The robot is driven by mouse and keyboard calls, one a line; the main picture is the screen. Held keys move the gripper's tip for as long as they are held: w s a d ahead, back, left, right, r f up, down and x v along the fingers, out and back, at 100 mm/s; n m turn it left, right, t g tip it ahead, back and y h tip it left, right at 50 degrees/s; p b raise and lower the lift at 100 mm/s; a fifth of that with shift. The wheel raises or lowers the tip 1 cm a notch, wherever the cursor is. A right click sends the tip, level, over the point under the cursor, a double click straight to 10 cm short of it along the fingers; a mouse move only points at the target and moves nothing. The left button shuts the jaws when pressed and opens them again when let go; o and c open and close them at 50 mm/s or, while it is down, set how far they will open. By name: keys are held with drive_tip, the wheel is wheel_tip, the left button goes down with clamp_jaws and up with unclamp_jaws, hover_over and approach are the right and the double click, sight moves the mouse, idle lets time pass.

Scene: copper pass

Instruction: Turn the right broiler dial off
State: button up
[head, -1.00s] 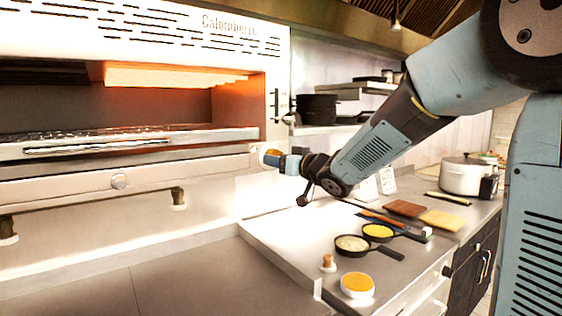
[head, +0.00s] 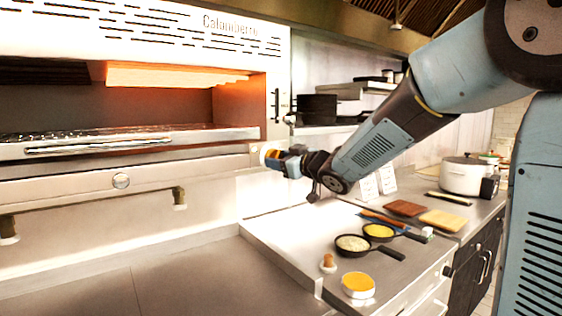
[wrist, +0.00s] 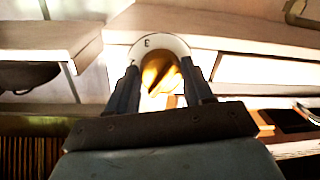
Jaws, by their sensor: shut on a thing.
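The broiler (head: 240,50) is a large pale metal unit on the left, with an orange glow in its opening. Its right dial (head: 264,152) sits at the right end of the front rail. In the wrist view, the dial's white ring (wrist: 148,41) carries a letter that looks like E, around a brass-coloured knob (wrist: 160,73). My gripper (head: 271,158) reaches it from the right and is shut on the knob; its fingers (wrist: 160,88) lie on either side. The dial's pointer setting cannot be read.
Two small pans (head: 352,243), (head: 378,231), a yellow-filled bowl (head: 358,284) and a small wooden-topped item (head: 328,262) stand on the counter below my arm. Boards (head: 446,220) and a white pot (head: 464,176) are further right. The left counter is clear.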

drive_tip(key=n, duration=0.5)
drive_tip(key=shift+d+r+h, duration=0.1)
drive_tip(key=shift+r+h, duration=0.05)
drive_tip(key=shift+h, duration=0.15)
drive_tip(key=shift+n, duration=0.4)
drive_tip(key=o, duration=1)
drive_tip(key=v, duration=1.3)
drive_tip(key=shift+s+d, duration=0.2)
drive_tip(key=shift+s, duration=0.05)
drive_tip(key=shift+d, duration=0.1)
